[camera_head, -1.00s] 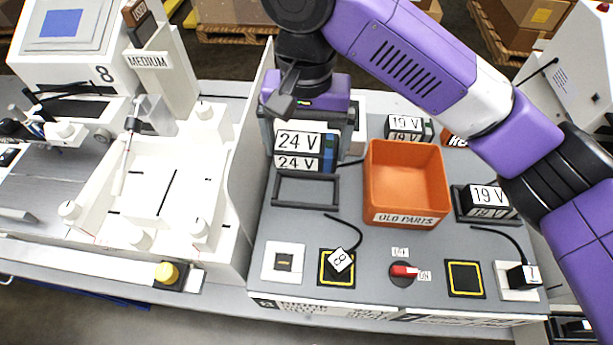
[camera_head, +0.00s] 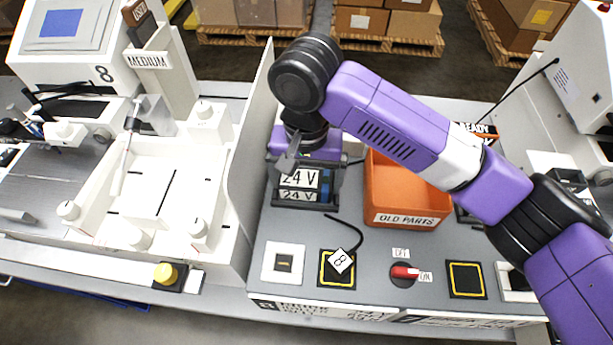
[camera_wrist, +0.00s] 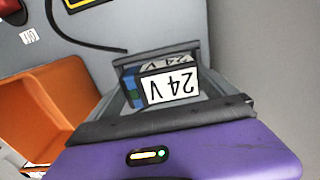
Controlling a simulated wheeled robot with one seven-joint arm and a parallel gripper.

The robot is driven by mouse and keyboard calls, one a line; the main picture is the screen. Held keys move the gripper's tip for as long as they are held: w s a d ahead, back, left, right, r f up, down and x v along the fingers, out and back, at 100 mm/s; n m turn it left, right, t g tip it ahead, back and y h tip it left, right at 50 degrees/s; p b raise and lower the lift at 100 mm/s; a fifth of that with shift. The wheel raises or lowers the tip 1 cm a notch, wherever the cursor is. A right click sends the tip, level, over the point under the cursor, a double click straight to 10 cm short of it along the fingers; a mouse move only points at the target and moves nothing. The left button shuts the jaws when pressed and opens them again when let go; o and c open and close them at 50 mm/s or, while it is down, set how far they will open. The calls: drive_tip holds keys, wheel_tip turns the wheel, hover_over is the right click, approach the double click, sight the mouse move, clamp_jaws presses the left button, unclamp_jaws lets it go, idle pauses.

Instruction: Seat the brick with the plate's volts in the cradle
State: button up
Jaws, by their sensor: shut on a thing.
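A black brick labelled 24 V (camera_head: 300,180) is between the jaws of my gripper (camera_head: 305,172), which is shut on it. The brick is at the dark-framed cradle (camera_head: 306,204) on the grey panel, left of the orange bin. In the wrist view the brick (camera_wrist: 168,87) shows its white 24 V label upside down, with the cradle's rim (camera_wrist: 158,56) just beyond it. I cannot tell whether the brick rests fully on the cradle's floor. No rating plate with readable volts shows.
The orange OLD PARTS bin (camera_head: 400,190) stands close on the right. A tall white wall (camera_head: 256,150) stands on the left.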

sight(307, 180)
drive_tip(key=o, duration=1.4)
drive_tip(key=shift+f, duration=0.1)
wheel_tip(307, 180, up, 12)
drive_tip(key=shift+r, duration=0.1)
